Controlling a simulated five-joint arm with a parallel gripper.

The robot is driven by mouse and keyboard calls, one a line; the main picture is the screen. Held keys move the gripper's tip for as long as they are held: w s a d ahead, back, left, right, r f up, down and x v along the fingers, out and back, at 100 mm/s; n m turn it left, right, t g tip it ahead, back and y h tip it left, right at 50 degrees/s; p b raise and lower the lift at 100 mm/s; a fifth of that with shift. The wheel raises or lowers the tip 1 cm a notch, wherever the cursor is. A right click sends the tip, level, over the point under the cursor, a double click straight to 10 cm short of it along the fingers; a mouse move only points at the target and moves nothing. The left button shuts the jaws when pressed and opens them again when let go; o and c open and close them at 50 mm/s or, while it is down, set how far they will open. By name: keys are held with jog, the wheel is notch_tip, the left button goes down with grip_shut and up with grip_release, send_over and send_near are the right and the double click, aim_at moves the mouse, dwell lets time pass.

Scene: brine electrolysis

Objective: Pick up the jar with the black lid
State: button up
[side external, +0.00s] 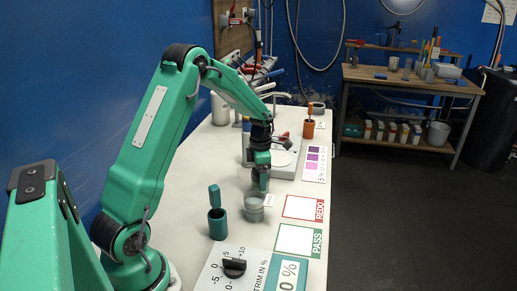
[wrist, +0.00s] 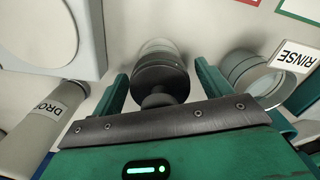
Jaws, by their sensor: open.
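The jar with the black lid (wrist: 160,72) shows in the wrist view as a clear body under a dark round lid with a knob. It sits between the two teal fingers of my open gripper (wrist: 163,92), with a gap to each finger. In the side view my gripper (side external: 261,172) points down over the white bench, and the jar is mostly hidden behind and below it.
A glass beaker (wrist: 255,75) labelled RINSE stands close to the right finger. A bottle (wrist: 45,115) labelled DRO… and a white device (wrist: 55,35) are on the left. A teal cup (side external: 217,225), REDO card (side external: 299,208) and PASS card (side external: 295,240) lie nearer the camera.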

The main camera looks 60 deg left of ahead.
jog(key=c, duration=1.1)
jog(key=shift+c, duration=0.2)
jog(key=shift+r, duration=0.2)
jog(key=shift+r, duration=0.55)
jog(key=r, duration=0.3)
jog(key=shift+d+r, duration=0.1)
jog(key=shift+d, duration=0.3)
jog(key=s+d+r, duration=0.1)
jog(key=d+r, duration=0.5)
jog(key=d, duration=0.4)
jog(key=shift+d+r, duration=0.2)
jog(key=shift+d, duration=0.2)
